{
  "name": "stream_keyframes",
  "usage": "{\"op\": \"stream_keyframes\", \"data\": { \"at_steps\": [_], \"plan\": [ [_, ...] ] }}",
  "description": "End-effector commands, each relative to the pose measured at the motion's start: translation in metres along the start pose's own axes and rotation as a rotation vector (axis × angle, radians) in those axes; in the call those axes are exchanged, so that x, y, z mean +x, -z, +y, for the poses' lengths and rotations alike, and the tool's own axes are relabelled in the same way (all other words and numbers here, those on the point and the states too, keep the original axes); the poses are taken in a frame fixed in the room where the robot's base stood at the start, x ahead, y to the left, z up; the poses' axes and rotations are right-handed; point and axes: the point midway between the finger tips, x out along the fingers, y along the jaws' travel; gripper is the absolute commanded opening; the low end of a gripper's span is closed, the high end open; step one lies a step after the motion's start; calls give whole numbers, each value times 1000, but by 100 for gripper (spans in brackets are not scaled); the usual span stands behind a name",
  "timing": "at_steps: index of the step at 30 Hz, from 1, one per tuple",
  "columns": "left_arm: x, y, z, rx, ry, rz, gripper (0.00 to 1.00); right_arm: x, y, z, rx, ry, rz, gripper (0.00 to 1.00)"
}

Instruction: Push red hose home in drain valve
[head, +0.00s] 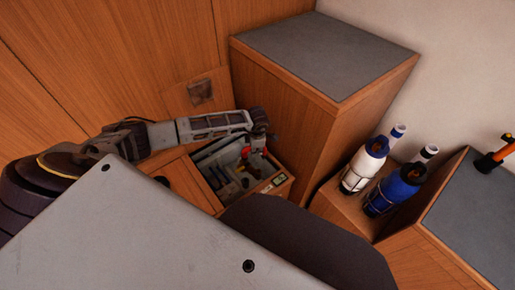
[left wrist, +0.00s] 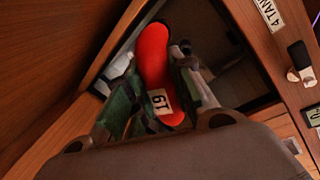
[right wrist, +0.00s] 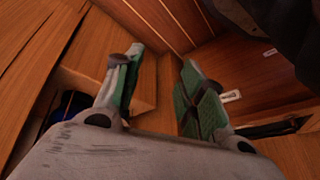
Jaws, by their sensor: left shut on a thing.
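The red hose (left wrist: 154,55) fills the space between the fingers of my left gripper (left wrist: 158,85) in the left wrist view. It carries a white tag with dark characters. The gripper is shut on it. In the head view my left gripper (head: 262,135) reaches into an open wooden compartment, and a little red of the hose (head: 246,152) shows below it. I cannot pick out the drain valve or the hose's end; the gripper and compartment walls hide much. My right gripper (right wrist: 158,90) is open and empty in the right wrist view, its fingers wide apart.
The compartment (head: 277,182) has wooden edges close around my left gripper and holds grey and white parts. A tall grey-topped cabinet (head: 325,52) stands behind it. A white bottle (head: 356,176) and a blue bottle (head: 391,194) stand on the right.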

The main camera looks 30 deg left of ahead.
Motion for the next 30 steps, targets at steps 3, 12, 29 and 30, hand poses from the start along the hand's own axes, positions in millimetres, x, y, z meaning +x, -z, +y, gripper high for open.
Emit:
{"op": "stream_keyframes", "data": {
  "at_steps": [3, 12, 29, 30],
  "plan": [
    [18, 2, 0, -68, 0, 14, 0, -1, 4, -2, -2, 8, 12, 40],
    [52, 7, 0, -240, 1, 46, 0, -13, 14, -8, -7, 25, 38, 40],
    [97, 15, 0, -481, 2, 90, 0, -35, 26, -17, -16, 51, 72, 40],
    [98, 16, 0, -485, 2, 91, 0, -36, 26, -17, -16, 52, 72, 40]
  ]
}}
